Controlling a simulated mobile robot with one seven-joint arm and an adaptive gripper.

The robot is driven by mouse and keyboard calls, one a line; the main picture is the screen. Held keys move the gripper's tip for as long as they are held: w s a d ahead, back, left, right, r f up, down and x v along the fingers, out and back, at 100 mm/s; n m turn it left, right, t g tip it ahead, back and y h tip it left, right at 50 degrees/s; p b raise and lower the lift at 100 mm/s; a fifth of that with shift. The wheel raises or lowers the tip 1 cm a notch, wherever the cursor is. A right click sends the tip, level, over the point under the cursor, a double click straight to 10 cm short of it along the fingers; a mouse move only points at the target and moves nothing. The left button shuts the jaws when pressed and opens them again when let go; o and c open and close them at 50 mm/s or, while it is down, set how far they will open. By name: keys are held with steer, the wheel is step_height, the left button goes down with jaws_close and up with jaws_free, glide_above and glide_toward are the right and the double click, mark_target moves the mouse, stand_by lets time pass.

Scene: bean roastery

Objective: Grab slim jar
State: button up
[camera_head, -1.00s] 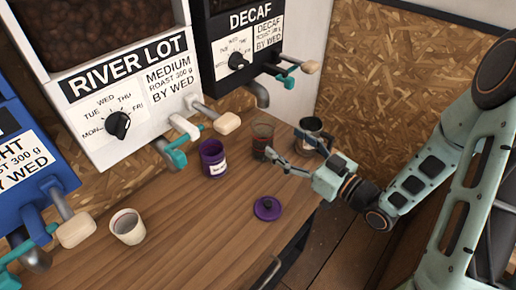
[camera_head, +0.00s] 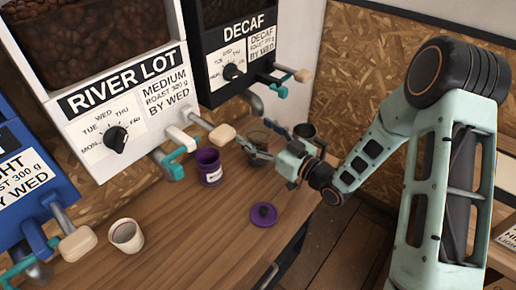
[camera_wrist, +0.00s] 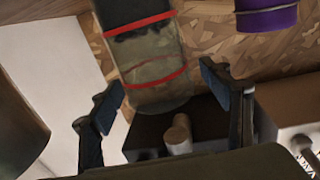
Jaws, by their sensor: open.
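The slim jar is a clear glass jar (camera_wrist: 150,50) with red bands. In the wrist view it stands between and just beyond the two fingers, with no contact visible. In the head view the jar (camera_head: 258,137) stands near the back of the wooden counter, partly hidden by my fingers. My gripper (camera_wrist: 163,88) is open and empty. In the head view my gripper (camera_head: 257,140) reaches in from the right at the jar, with a finger on either side.
A white cup (camera_head: 126,236) is farther left. The decaf dispenser (camera_head: 238,35) and its spouts overhang the back.

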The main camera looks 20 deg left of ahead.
steer(key=shift+c, duration=0.4)
steer(key=c, duration=1.7)
jaws_close()
steer(key=shift+r, duration=0.15)
